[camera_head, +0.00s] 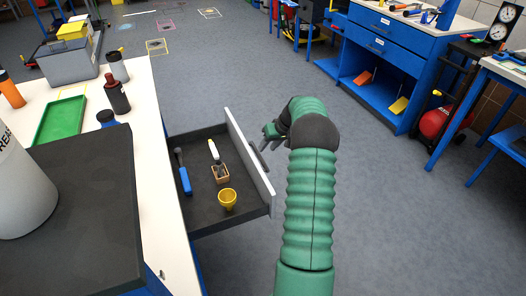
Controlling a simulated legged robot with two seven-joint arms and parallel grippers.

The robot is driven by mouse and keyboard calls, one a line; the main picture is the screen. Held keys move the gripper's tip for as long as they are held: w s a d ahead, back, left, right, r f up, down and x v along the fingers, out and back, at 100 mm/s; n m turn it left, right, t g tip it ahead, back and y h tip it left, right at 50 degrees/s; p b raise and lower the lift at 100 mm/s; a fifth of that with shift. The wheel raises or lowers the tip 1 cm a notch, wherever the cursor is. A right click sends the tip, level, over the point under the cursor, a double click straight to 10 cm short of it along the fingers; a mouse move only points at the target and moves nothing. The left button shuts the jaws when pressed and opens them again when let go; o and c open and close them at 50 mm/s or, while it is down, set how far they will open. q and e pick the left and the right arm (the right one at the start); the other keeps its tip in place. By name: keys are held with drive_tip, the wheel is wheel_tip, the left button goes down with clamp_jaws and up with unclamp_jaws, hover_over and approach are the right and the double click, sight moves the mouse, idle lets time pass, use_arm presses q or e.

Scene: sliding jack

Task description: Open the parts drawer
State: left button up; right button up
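The parts drawer (200,209) is pulled out of the workbench at the left, and its inside is in sight. Its pale front panel (247,160) faces right, with a dark handle (258,159) on the outer face. My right gripper (267,138) is just beyond the far end of the handle, close to the panel; its fingers are small and partly hidden by my wrist, so whether they touch the handle is unclear. In the drawer are a blue-handled tool (184,178), a small wooden box (220,175) with a white-handled tool, and a yellow cup (227,199). My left gripper is out of view.
A blue cabinet (385,50) and a red tank (436,122) stand at the right. The floor between is clear.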

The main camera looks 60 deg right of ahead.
drive_tip(key=p+v, duration=0.1)
drive_tip(key=v, duration=0.9)
